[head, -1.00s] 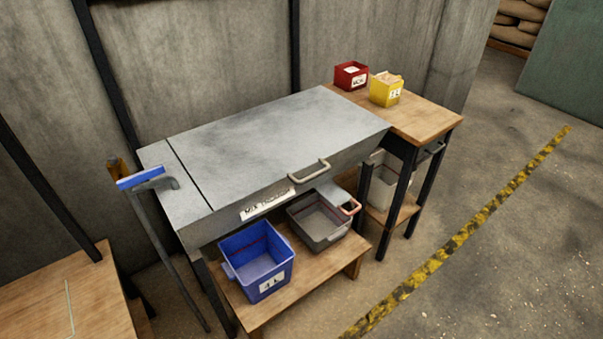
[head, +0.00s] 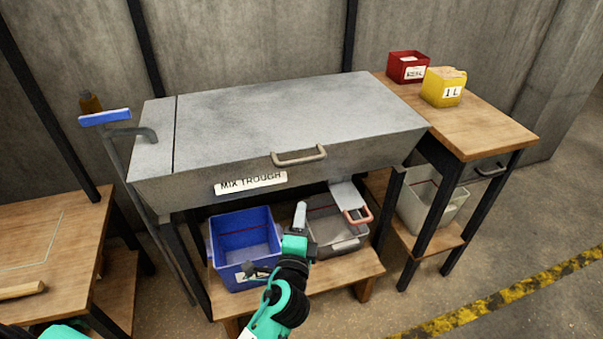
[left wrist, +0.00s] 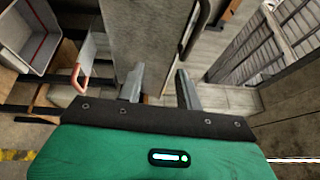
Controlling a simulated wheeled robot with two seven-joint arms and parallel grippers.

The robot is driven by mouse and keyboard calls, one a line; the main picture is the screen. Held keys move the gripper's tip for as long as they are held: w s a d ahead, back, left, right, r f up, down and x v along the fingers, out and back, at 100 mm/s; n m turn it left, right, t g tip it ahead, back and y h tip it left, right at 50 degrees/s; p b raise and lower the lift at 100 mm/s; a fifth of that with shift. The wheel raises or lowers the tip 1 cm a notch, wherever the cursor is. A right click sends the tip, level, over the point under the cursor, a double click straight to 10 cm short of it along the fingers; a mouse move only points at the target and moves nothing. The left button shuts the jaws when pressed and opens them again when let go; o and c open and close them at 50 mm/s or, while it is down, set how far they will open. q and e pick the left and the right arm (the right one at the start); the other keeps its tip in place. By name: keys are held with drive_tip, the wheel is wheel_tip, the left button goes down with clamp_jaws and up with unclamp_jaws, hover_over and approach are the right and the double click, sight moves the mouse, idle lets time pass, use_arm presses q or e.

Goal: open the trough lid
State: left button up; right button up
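The grey metal lid (head: 290,115) lies flat and closed on the mix trough (head: 345,155). Its bar handle (head: 299,156) is on the front edge, above the white "MIX TROUGH" label (head: 250,183). My left gripper (head: 300,212) is below the handle, at the height of the shelf bins, and does not touch the handle. In the left wrist view its two fingers (left wrist: 160,86) are apart with nothing between them. A grey surface, probably the trough, shows beyond the fingers. My right gripper is not in view.
A blue bin (head: 240,262) and a grey bin (head: 335,240) with a pink-handled scoop (head: 357,215) stand on the shelf below. A blue-topped tool (head: 104,118) leans at the trough's left. Red (head: 408,68) and yellow (head: 442,88) containers stand on the right table.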

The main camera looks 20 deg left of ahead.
sight(301, 162)
use_arm(q)
wheel_tip(301, 162, up, 5)
drive_tip(key=t, duration=0.1)
drive_tip(key=shift+y, duration=0.4)
drive_tip(key=x, duration=0.4)
drive_tip(key=p+x, duration=0.1)
drive_tip(key=x, duration=0.3)
drive_tip(key=a+x, duration=0.1)
drive_tip(key=x, duration=0.3)
drive_tip(key=shift+f+p, duration=0.15)
drive_tip(key=shift+p, duration=0.25)
drive_tip(key=shift+w+a, duration=0.1)
drive_tip(key=shift+w, duration=0.2)
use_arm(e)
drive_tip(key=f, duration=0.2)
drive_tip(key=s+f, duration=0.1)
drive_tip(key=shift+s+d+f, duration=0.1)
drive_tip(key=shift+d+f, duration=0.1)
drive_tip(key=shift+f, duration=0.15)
use_arm(q)
clamp_jaws()
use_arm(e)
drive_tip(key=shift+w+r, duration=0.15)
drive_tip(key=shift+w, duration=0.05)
